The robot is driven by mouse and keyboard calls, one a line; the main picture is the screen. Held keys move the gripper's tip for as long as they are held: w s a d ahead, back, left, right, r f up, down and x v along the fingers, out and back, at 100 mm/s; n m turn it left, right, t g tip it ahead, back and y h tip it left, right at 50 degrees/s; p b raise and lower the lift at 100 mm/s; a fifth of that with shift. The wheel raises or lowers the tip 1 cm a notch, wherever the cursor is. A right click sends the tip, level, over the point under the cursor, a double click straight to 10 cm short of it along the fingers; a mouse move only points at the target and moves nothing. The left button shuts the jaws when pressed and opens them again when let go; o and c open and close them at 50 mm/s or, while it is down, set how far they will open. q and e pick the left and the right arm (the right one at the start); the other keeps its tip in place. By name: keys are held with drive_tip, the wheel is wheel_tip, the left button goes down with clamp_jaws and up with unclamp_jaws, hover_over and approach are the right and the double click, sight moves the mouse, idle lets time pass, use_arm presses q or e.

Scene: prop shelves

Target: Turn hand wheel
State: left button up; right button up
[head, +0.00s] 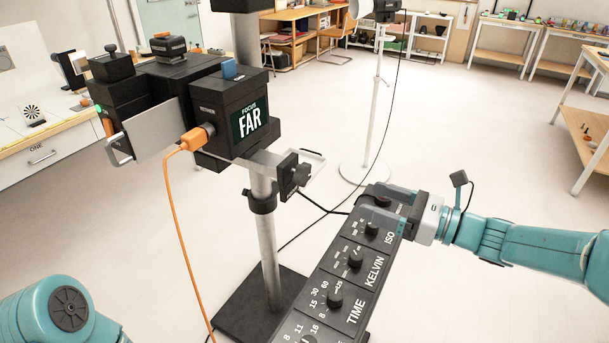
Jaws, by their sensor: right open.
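A black hand wheel or clamp knob (295,172) sits on the bracket of the grey column, below the black camera rig (232,108). The rig carries a sign reading "FOCUS FAR". My right gripper (388,208) is open at the far end of a dark control panel (340,275), by a knob (382,201) above the ISO label. Its fingers partly cover that area, and I cannot tell whether they touch the knob. It is to the right of the hand wheel and apart from it. My left gripper is out of view; only a teal arm joint shows at lower left.
The panel has dials marked ISO, KELVIN and TIME. An orange cable (172,215) hangs from the rig. A lamp stand (365,170) stands behind. A bench (60,145) is at left, shelves (500,45) at the back right. Floor right of the panel is clear.

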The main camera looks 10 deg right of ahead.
sight(308, 176)
drive_tip(key=p+x, duration=0.1)
drive_tip(key=x, duration=1.2)
drive_tip(key=shift+w+a, duration=0.25)
drive_tip(key=shift+w, duration=0.1)
drive_tip(key=shift+w+a+p, duration=0.25)
drive_tip(key=shift+a+p, duration=0.05)
drive_tip(key=shift+a, duration=0.15)
drive_tip(key=shift+w+f, duration=0.1)
drive_tip(key=c, duration=1)
drive_tip(key=shift+f+n+b, duration=0.15)
drive_tip(key=shift+n+b, duration=0.25)
drive_tip(key=shift+b, duration=0.3)
drive_tip(key=shift+c, duration=0.2)
drive_tip(key=n+b, duration=0.8)
drive_tip(key=b, duration=0.3)
drive_tip(key=shift+w+n+b, duration=0.1)
drive_tip(key=shift+n+b, duration=1.4)
drive_tip(key=shift+b, duration=0.25)
drive_tip(key=shift+r, duration=0.25)
